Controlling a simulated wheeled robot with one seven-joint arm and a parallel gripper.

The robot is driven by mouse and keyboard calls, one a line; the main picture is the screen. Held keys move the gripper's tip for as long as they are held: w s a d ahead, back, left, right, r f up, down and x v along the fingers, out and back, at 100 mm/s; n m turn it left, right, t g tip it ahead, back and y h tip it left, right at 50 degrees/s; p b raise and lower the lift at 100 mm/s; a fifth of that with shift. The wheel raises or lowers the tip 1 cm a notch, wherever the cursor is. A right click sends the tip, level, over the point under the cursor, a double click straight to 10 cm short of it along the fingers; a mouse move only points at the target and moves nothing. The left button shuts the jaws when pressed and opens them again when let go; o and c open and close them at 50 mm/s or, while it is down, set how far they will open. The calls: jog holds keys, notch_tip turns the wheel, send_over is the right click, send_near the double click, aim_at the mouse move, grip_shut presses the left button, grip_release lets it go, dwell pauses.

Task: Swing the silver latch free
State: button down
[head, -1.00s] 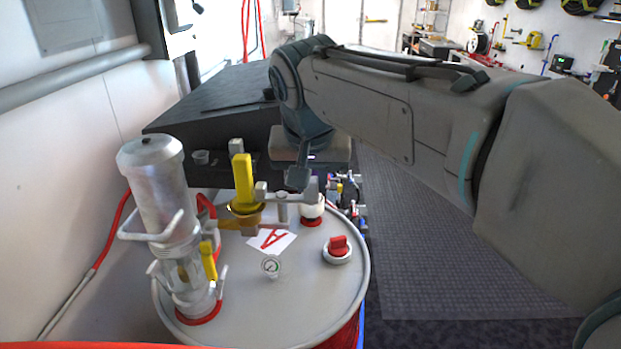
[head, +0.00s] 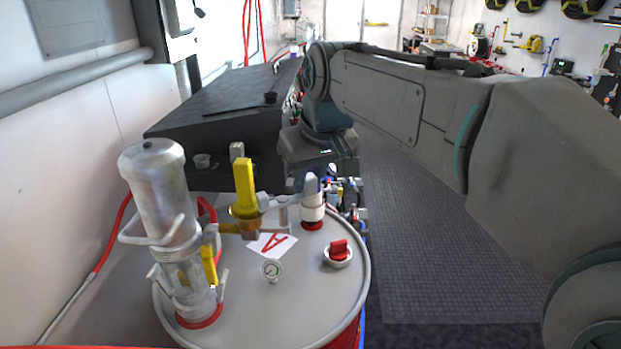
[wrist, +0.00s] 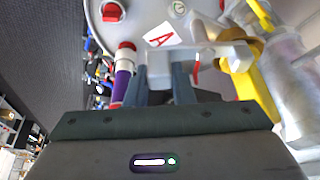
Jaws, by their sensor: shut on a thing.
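The silver latch (head: 285,201) is beside the yellow-handled valve (head: 245,188) on top of the grey drum. In the wrist view, its block-shaped end (wrist: 159,68) lies between the fingers of my gripper (wrist: 161,84), which is shut on it. The yellow handle shows at the right of the wrist view (wrist: 259,94). In the head view, my gripper's fingers are small and partly hidden near the latch's right end, so their contact is clearer in the wrist view.
A white and red fitting (head: 312,212) stands close to the latch's right end. A red knob (head: 339,250), a gauge (head: 272,269) and an "A" card (head: 268,244) are on the drum lid (head: 310,285). A clear-and-silver cylinder (head: 160,190) stands at left.

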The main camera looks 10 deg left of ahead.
jog(key=shift+w+a+n+g+y+p, duration=0.15)
jog(key=shift+w+a+n+g+y, duration=0.25)
jog(key=shift+n, duration=0.9)
jog(key=shift+w+a+n+g+y+p, duration=0.1)
jog(key=shift+w+a+n+g+y, duration=0.3)
jog(key=shift+n, duration=0.9)
jog(key=shift+w+a+n+g+y+p, duration=0.2)
jog(key=shift+a+n+g, duration=0.25)
jog(key=shift+n, duration=0.85)
jog(key=c, duration=1.2)
grip_release()
jog(key=shift+c, duration=0.2)
jog(key=shift+r, duration=0.15)
jog(key=v, duration=1.3)
jog(key=shift+r, duration=0.25)
jog(key=shift+s, duration=0.1)
